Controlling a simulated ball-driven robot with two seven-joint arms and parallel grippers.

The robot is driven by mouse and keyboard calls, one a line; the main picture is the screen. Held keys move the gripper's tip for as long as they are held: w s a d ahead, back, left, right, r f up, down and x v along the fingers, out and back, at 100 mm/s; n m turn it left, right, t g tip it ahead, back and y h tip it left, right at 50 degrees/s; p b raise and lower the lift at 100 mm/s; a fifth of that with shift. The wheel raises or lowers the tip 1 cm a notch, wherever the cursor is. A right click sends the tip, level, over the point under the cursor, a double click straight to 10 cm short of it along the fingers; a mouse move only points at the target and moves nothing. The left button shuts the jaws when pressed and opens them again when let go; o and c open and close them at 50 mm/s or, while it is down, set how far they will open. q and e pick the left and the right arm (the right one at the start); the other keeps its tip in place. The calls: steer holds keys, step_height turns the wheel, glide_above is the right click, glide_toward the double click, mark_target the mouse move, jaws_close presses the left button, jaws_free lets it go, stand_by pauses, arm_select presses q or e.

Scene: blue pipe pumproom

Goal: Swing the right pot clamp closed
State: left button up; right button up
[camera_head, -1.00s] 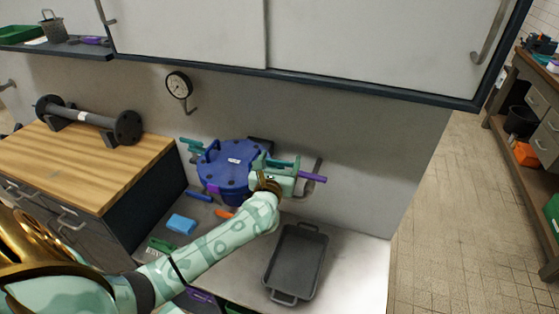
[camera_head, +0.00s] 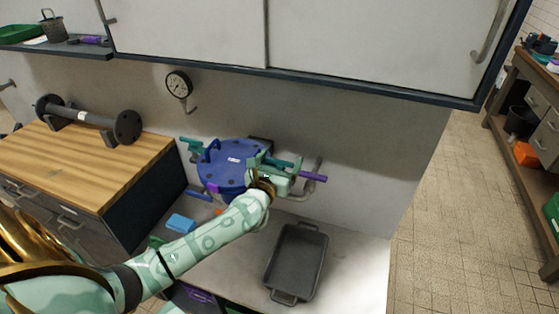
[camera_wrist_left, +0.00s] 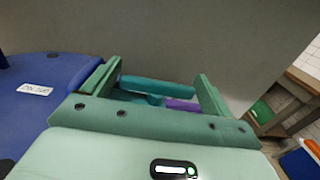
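The blue pot (camera_head: 228,165) stands on the counter against the wall, with a flat, bolted, labelled lid. The lid also shows in the left wrist view (camera_wrist_left: 45,85). The right pot clamp (camera_head: 313,177) sticks out to the right of the pot, teal with a purple end. In the left wrist view its teal bar (camera_wrist_left: 158,87) and purple part (camera_wrist_left: 182,104) show between and beyond my fingers. My left gripper (camera_head: 278,162) is open at the pot's right side, its two fingers wide apart. I cannot tell whether it touches the clamp. My right gripper is not in view.
A teal left clamp (camera_head: 190,143) sits left of the pot. A dark tray (camera_head: 297,262) lies at the counter's front right. A blue sponge (camera_head: 181,223) lies near my left forearm. A gauge (camera_head: 179,85) with a pipe is on the wall. Cabinets (camera_head: 190,30) overhang the counter.

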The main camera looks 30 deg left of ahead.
arm_select(q)
steer(key=v, duration=1.6)
steer(key=shift+s+r, duration=0.1)
steer(key=shift+s, duration=0.05)
